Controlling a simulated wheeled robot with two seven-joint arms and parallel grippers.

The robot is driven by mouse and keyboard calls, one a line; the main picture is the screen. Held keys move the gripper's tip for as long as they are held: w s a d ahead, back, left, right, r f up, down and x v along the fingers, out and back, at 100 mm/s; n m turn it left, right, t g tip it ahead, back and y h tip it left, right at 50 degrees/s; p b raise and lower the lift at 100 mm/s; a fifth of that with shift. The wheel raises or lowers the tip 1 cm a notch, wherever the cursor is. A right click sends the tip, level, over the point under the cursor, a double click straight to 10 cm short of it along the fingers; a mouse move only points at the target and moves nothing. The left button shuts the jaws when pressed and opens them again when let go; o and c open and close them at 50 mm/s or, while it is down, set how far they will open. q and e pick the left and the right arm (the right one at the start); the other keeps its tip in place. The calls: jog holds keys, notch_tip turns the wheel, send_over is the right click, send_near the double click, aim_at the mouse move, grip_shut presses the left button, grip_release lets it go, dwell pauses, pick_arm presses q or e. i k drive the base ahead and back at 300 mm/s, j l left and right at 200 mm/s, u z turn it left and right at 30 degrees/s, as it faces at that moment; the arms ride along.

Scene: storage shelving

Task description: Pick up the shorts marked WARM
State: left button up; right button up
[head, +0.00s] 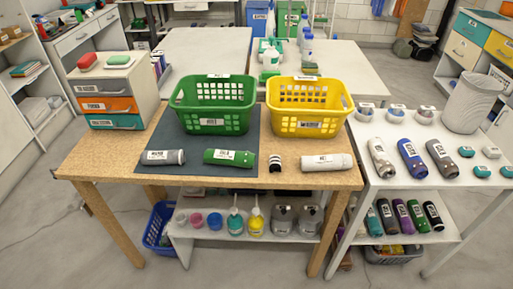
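Several rolled, labelled items lie along the front of the wooden table in the head view. A grey roll (175,157) lies at the left on a dark mat, and a green roll (216,155) lies on the mat's right part. A small black-and-white item (275,163) is just right of the mat, and a white roll (342,161) lies further right on bare wood. Their label print is too small to read surely, so I cannot tell which are the shorts marked WARM. Neither of my grippers is in view.
A green basket (214,108) and a yellow basket (308,102) stand behind the rolls. A drawer unit (115,85) stands at the table's back left. Bare wood is free at the table's left front.

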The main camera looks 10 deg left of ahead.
aim_at(174, 156)
jog(key=u, duration=1.95)
jog(key=i+j, duration=0.1)
jog(key=i, duration=0.3)
